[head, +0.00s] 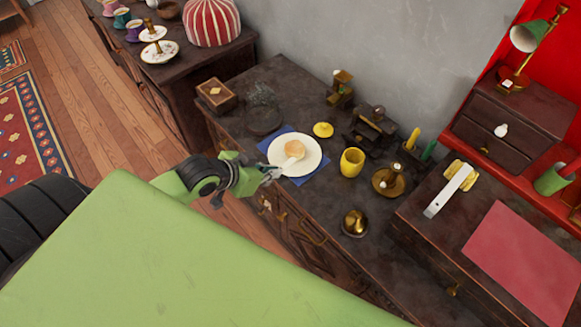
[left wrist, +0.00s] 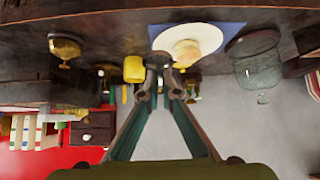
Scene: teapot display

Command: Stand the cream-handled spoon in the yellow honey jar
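The yellow honey jar (head: 352,163) stands open on the dark cabinet top, right of the white plate (head: 313,163). It also shows in the left wrist view (left wrist: 134,69). A cream, handle-like piece (head: 290,162), likely the spoon's handle, shows over the plate; the rest of the spoon is not clear. My left gripper (head: 271,173) is at the plate's left edge, close to that cream piece. My right gripper is not in view.
The plate bears a round tan food (head: 294,149) and sits on a blue napkin (head: 307,178). A yellow lid (head: 323,129) lies behind the jar. A brass candleholder (head: 389,180) stands to its right, a brass bell (head: 355,222) in front. Some bare cabinet top lies around the jar.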

